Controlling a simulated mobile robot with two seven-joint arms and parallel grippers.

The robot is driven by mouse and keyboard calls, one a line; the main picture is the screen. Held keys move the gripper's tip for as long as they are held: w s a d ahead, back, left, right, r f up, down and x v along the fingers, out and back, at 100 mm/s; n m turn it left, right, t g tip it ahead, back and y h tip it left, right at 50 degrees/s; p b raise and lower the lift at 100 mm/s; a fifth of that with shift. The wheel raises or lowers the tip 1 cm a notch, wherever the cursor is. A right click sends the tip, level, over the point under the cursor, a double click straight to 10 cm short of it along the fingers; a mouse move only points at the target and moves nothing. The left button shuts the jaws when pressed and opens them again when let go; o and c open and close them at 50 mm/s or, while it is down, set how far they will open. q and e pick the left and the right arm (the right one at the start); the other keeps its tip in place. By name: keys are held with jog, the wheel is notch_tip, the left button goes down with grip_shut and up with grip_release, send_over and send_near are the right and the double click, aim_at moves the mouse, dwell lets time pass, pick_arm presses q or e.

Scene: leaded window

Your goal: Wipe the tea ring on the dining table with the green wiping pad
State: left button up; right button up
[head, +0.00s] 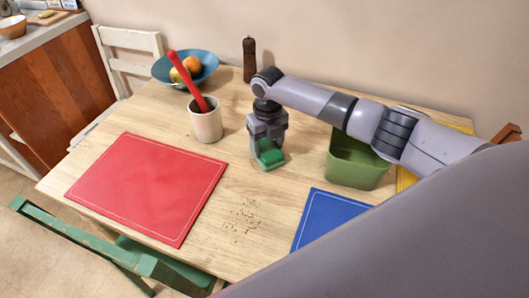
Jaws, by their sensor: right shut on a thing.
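The green wiping pad (271,159) is in my right gripper (267,147), which is shut on it and points down near the middle of the dining table (165,118). The pad is at or just above the wood; I cannot tell whether it touches. I can make out no tea ring on the bare wood; the pad and gripper hide the spot under them. My left gripper is not in view.
Brown crumbs (243,214) lie in front of the pad. A red mat (148,187), a blue mat (328,216), a green bin (355,165), a cream crock (206,125) with a red-handled utensil, a blue fruit bowl (208,62) and a pepper mill (249,60) surround the gripper.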

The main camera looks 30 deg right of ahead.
aim_at(262, 164)
jog(key=shift+w+d+f+b, duration=0.1)
jog(key=shift+w+d+b, duration=0.2)
jog(key=shift+w+d, duration=0.15)
jog(key=shift+w+d+f+b, duration=0.1)
jog(key=shift+w+d+b, duration=0.55)
jog(key=shift+b, duration=0.35)
jog(key=shift+w+d+r+b, duration=0.2)
jog(key=shift+w+d+b, duration=0.2)
jog(key=shift+d, duration=0.1)
jog(key=s+a+p, duration=0.1)
jog(key=p, duration=0.2)
jog(key=shift+s+a+r, duration=0.1)
jog(key=shift+s+r, duration=0.05)
jog(key=shift+r, duration=0.05)
jog(key=shift+s+a+f+p, duration=0.15)
jog(key=shift+s+a+p, duration=0.5)
jog(key=shift+p, duration=0.25)
jog(key=shift+s+a+p, duration=0.5)
jog(key=shift+a+p, duration=0.15)
jog(key=shift+p, duration=0.35)
jog(key=shift+s+a+f+p, duration=0.15)
jog(key=shift+s+a+p, duration=0.4)
jog(key=shift+a, duration=0.1)
jog(key=shift+s+a+p, duration=0.4)
jog(key=shift+s+a, duration=0.75)
jog(key=shift+a, duration=0.05)
